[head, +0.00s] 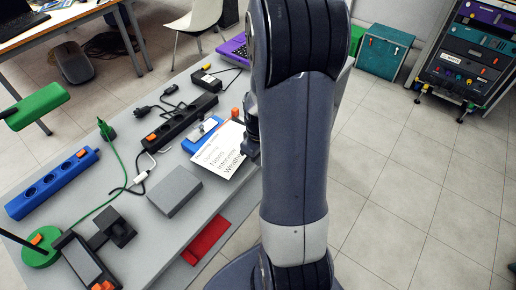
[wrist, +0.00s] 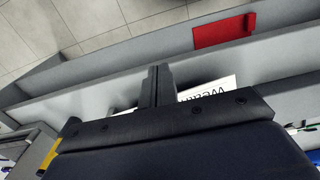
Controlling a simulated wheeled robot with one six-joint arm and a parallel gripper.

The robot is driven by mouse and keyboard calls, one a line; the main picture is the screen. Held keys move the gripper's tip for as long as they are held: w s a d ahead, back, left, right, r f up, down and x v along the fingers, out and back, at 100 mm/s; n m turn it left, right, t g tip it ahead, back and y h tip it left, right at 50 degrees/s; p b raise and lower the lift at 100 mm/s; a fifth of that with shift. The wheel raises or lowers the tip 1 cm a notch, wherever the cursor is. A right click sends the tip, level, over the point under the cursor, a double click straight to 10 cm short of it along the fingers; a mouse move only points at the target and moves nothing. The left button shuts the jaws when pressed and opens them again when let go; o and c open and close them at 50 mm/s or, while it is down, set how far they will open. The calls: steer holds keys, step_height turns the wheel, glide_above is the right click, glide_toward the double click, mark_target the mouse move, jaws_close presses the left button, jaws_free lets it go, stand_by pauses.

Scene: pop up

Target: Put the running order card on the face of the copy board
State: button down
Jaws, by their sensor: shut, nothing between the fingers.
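The white running order card (head: 220,155), printed with lines such as "News" and "Weather", lies face up near the right edge of the grey table. Its upper left part borders or overlaps a blue board (head: 190,146) with a light face, which may be the copy board; I cannot tell how much of the card rests on it. In the wrist view a strip of the card (wrist: 228,84) shows behind my gripper. My gripper (wrist: 157,72) is shut and empty, beside or just above the card's edge. In the head view my arm hides most of it.
A grey block (head: 175,190) stands in front of the card. A black power strip (head: 180,118) lies behind, and a blue one (head: 52,183) lies at left. Cables cross the table. A red item (head: 206,241) sits below the table's right edge.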

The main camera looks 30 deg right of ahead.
mark_target(228, 147)
steer(key=w+f, duration=0.2)
steer(key=f, duration=0.1)
steer(key=shift+w+a+f, duration=0.1)
steer(key=shift+w+a, duration=0.05)
steer(key=shift+a, duration=0.25)
steer(key=shift+w+a+p, duration=0.25)
steer(key=shift+w+p, duration=0.05)
steer(key=shift+w, duration=0.45)
steer(key=shift+w+a+f, duration=0.1)
steer(key=shift+w+a, duration=0.1)
steer(key=shift+w, duration=0.35)
steer(key=shift+w+a, duration=0.2)
steer(key=shift+w, duration=0.35)
steer(key=shift+s, duration=0.1)
